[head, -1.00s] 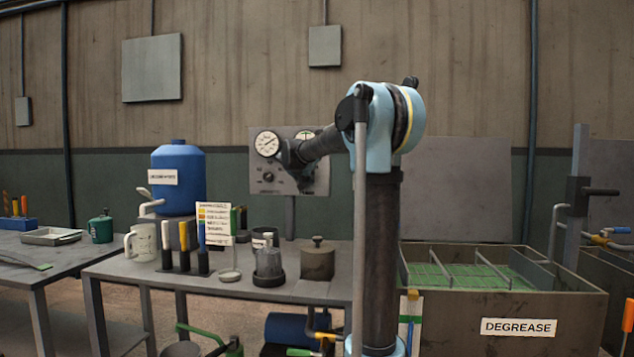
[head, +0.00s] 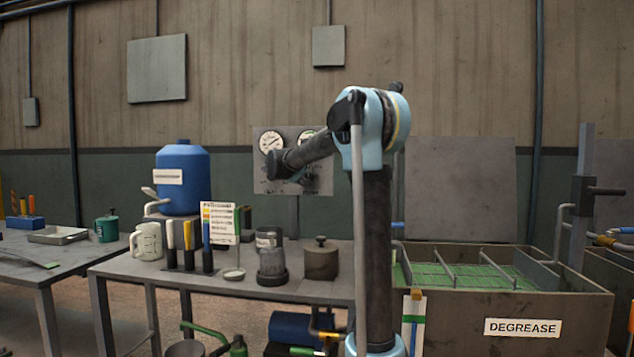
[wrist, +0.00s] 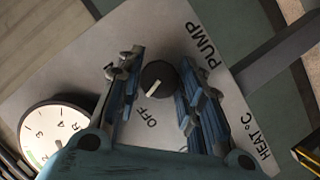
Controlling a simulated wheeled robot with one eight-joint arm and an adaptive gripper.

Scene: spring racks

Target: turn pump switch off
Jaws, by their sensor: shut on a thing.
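The pump switch (wrist: 158,78) is a round dark knob with a pale pointer mark, on a light grey panel (wrist: 125,30) lettered PUMP and OFF. The pointer mark faces the OFF lettering. My gripper (wrist: 154,86) has one blue ribbed finger on each side of the knob and is shut on it. In the head view the panel (head: 320,183) stands behind the table, and my gripper (head: 279,168) is at its lower left, hiding the knob.
A round gauge (wrist: 52,135) is beside the knob, and HEAT °C lettering is on the other side. Below the panel, the table (head: 225,285) holds jars, a mug and a blue drum (head: 183,178). The DEGREASE tank (head: 455,305) is at right.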

